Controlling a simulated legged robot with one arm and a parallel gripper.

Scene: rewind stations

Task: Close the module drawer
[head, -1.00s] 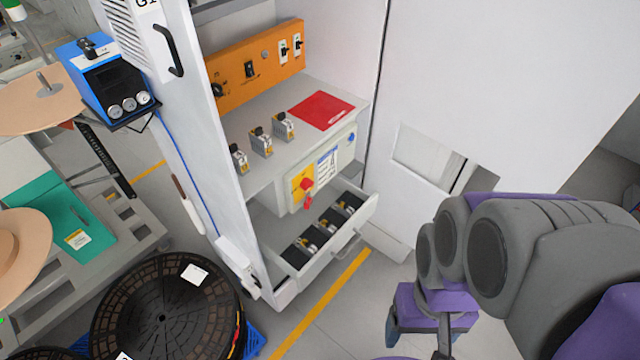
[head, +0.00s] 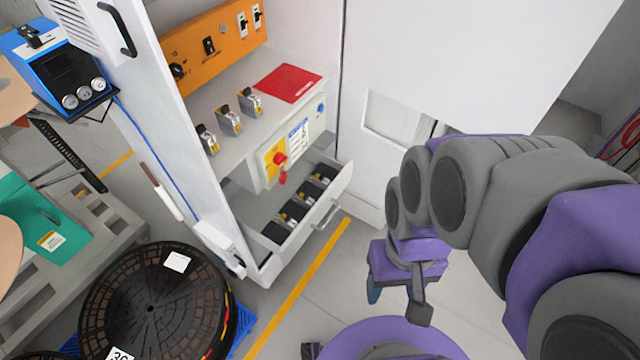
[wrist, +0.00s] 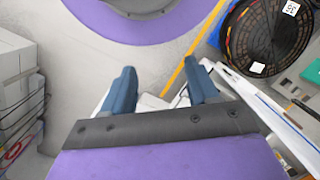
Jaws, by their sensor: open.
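The module drawer (head: 338,190) is pulled out at the bottom of the white cabinet.
An orange switch panel (head: 215,45), a red sheet (head: 287,83) and several small modules (head: 229,120) are above the drawer. A black reel stack (head: 150,305) stands at the lower left. The open cabinet door (head: 165,150) bounds the left. A yellow floor line (head: 300,290) crosses open floor.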

